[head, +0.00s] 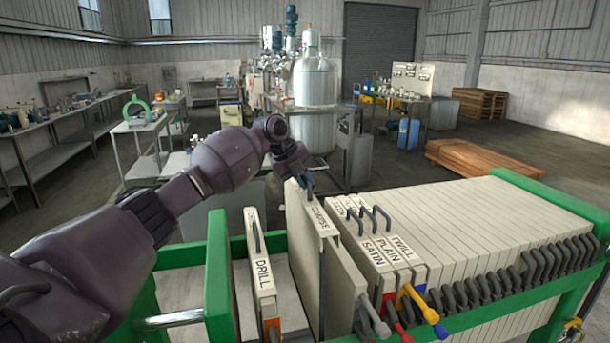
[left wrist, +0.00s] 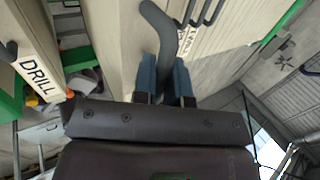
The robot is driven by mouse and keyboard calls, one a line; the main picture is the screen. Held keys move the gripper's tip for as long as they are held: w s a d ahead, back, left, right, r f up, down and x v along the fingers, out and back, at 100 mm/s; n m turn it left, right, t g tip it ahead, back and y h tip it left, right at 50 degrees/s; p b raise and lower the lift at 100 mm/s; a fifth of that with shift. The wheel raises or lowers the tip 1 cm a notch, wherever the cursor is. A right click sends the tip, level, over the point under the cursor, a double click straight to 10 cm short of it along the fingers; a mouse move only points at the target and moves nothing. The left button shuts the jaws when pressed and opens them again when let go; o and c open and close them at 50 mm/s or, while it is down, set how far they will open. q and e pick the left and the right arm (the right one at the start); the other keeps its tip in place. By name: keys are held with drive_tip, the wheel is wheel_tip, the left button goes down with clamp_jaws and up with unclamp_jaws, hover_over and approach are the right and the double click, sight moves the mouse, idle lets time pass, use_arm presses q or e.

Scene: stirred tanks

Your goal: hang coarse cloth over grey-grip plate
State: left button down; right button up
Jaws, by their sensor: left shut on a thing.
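The coarse cloth (head: 322,222), a pale panel whose top label seems to read COARSE, stands slightly askew in the green-framed press. My left gripper (head: 308,186) is shut on the dark loop handle at its top; the left wrist view shows the blue-grey fingers (left wrist: 166,80) closed around this handle (left wrist: 168,35). A grey grip (head: 375,319) sticks out at the near side, just below the coarse panel. The plate that bears it is largely hidden, and I cannot tell whether the cloth rests on it. My right gripper is not in view.
The drill panel (head: 262,275) stands to the left, with a gap before the coarse one. Satin (head: 374,255), plain and twill panels stand close on the right, with red, blue and yellow grips below. A long pale plate stack (head: 480,225) fills the right, inside the green frame (head: 217,280).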

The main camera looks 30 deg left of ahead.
sight(304, 194)
use_arm(q)
drive_tip(key=shift+f+b, duration=0.65)
drive_tip(key=shift+f, duration=1.55)
drive_tip(key=shift+f+b, duration=0.45)
drive_tip(key=shift+f, duration=0.75)
drive_tip(key=shift+w+d+f+b, duration=0.3)
drive_tip(key=shift+w+d+b, duration=0.3)
drive_tip(key=shift+w+d, duration=0.3)
drive_tip(key=shift+w+d+f+b, duration=0.25)
drive_tip(key=shift+w+d+b, duration=0.3)
drive_tip(key=shift+w+d, duration=0.35)
drive_tip(key=shift+w+d+f+b, duration=0.3)
drive_tip(key=shift+w+d+b, duration=0.35)
drive_tip(key=shift+w, duration=0.4)
drive_tip(key=shift+f+b, duration=0.3)
drive_tip(key=shift+f, duration=0.5)
drive_tip(key=shift+f+b, duration=0.4)
drive_tip(key=shift+f, duration=0.85)
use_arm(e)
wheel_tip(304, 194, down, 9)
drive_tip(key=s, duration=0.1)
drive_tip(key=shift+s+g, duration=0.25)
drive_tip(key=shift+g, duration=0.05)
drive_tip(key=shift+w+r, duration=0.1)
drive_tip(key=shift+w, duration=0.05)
